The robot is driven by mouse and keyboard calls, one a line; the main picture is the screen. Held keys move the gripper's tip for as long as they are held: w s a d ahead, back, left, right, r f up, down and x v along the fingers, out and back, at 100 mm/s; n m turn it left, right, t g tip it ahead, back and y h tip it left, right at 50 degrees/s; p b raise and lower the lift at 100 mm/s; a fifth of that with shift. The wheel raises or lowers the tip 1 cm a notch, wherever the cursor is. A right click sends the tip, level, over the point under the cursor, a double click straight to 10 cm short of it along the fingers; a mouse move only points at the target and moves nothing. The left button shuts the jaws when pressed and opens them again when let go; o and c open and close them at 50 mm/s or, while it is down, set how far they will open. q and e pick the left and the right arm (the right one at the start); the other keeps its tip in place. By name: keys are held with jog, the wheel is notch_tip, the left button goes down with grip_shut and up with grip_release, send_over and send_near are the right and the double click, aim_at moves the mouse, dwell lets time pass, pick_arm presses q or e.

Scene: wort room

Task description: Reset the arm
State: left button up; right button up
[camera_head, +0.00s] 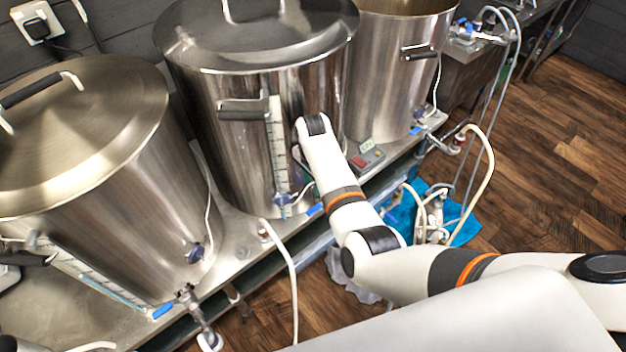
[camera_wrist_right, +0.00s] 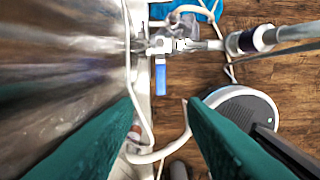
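My right arm (camera_head: 345,205) comes in from the lower right in the head view. It is bent, and its wrist end is raised in front of the middle steel kettle (camera_head: 240,130). The gripper's fingers are hidden behind the arm there. In the right wrist view my right gripper (camera_wrist_right: 160,104) shows two teal fingers spread wide apart with nothing held between them. A white hose and a valve with a blue handle (camera_wrist_right: 160,74) appear beyond the fingers. I cannot tell whether a finger touches the kettle wall.
A lidded kettle (camera_head: 85,150) stands at left and an open one (camera_head: 395,75) behind right, on a metal stand (camera_head: 240,235). A small red-and-grey display unit (camera_head: 367,158) sits near my arm. Hoses and a pump on a blue cloth (camera_head: 402,218) lie right. Wooden floor (camera_head: 560,150) is clear.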

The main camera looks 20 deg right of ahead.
dwell(0.4)
jog(key=s+d+f+n, duration=0.3)
jog(key=s+f+n, duration=0.6)
jog(key=s+f, duration=1.5)
jog(key=s+d+f+n, duration=0.1)
jog(key=s+f+n, duration=0.2)
jog(key=s, duration=0.9)
jog(key=s+d+f+n+t, duration=0.1)
jog(key=s+f+n, duration=0.3)
jog(key=s, duration=0.9)
notch_tip(320, 180, down, 4)
jog(key=shift+s+r, duration=0.2)
jog(key=shift+s, duration=0.05)
jog(key=shift+d, duration=0.1)
